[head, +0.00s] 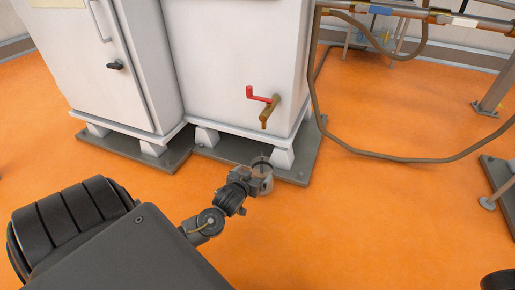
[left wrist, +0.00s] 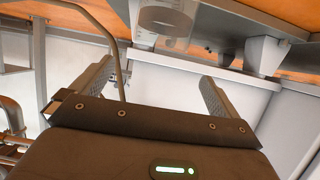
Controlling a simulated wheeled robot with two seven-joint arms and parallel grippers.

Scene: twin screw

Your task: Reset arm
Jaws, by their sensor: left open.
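My left arm reaches in from the lower left in the head view. Its gripper (head: 262,170) is low, in front of the foot of the right-hand white cabinet (head: 228,60). In the left wrist view the two fingers of the left gripper (left wrist: 158,92) stand wide apart with nothing between them. The cabinet carries a red handle (head: 258,95) and a brass-coloured valve spout (head: 270,112), above and apart from the gripper. My right gripper is not in view.
A second white cabinet (head: 105,60) with a black latch stands at the left. Grey base plates (head: 300,165) lie under both cabinets. A brown hose (head: 385,158) loops at the right, below a pipe rack.

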